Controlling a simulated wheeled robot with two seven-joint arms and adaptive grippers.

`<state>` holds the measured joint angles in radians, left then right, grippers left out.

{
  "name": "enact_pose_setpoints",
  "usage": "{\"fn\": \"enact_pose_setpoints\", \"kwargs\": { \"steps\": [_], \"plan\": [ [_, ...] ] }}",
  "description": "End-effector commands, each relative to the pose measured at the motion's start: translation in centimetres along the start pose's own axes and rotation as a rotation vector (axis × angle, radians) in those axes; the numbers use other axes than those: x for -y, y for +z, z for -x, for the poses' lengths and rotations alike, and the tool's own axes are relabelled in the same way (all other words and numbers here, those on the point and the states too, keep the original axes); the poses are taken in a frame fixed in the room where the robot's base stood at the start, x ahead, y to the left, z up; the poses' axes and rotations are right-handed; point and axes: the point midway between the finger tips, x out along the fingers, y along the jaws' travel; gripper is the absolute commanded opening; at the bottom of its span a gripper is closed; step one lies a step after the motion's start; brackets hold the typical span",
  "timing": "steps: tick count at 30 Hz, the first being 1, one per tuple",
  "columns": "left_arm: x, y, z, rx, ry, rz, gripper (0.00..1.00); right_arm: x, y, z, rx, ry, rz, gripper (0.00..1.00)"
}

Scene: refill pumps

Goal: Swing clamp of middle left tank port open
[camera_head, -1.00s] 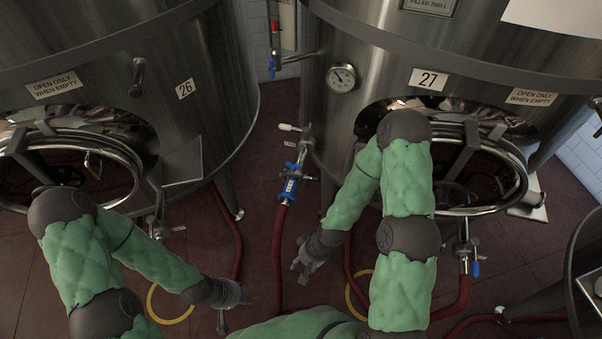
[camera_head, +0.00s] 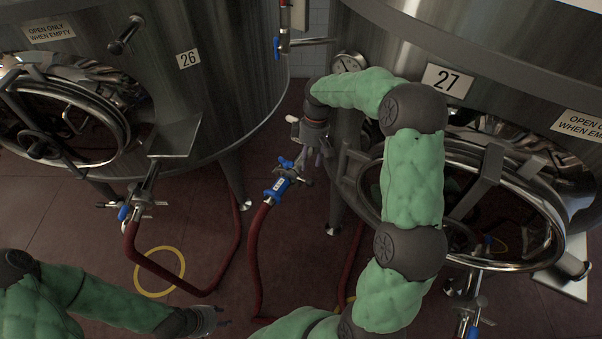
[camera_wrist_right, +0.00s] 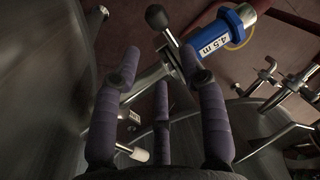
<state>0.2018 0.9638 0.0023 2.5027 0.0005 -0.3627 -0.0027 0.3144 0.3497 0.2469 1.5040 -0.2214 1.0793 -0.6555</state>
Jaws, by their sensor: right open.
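The tank port (camera_head: 296,170) comes off the left side of tank 27 in the head view, with a blue hose coupling (camera_head: 277,188) on it. My right gripper (camera_head: 320,154) is at this port, just right of the coupling. In the right wrist view the open purple fingers of my right gripper (camera_wrist_right: 165,75) reach toward the metal port pipe (camera_wrist_right: 148,80). A lever with a dark ball knob (camera_wrist_right: 157,17), seemingly the clamp's, stands just beyond the fingertips beside the blue coupling (camera_wrist_right: 222,36). Whether they touch is unclear. My left gripper (camera_head: 222,322) is low at the picture's bottom, away from the port.
A white-tipped valve handle (camera_wrist_right: 138,154) lies low between the fingers. A red hose (camera_head: 254,265) runs down from the coupling to the floor. Tank 26 (camera_head: 215,95) with its round hatch stands left. Tank 27's open hatch (camera_head: 545,225) is right of my arm.

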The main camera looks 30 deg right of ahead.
Motion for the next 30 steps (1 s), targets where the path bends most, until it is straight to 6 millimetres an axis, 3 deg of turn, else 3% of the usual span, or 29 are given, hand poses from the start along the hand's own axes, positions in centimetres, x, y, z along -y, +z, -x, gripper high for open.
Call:
{"fn": "enact_pose_setpoints", "kwargs": {
  "steps": [15, 28, 30],
  "plan": [
    [1.0, -0.1, -2.6, 0.001, 0.000, 0.001, 0.40, 0.0, 0.0, -6.6, 0.001, -0.002, 0.001, 0.42],
    [1.0, -0.1, -2.8, 0.001, 0.000, 0.001, 0.40, 0.1, 0.0, -7.4, 0.000, -0.001, 0.000, 0.42],
    [1.0, -0.1, -2.8, 0.001, 0.000, 0.001, 0.40, 0.1, 0.0, -7.4, 0.000, -0.001, 0.000, 0.23]
  ]
}}
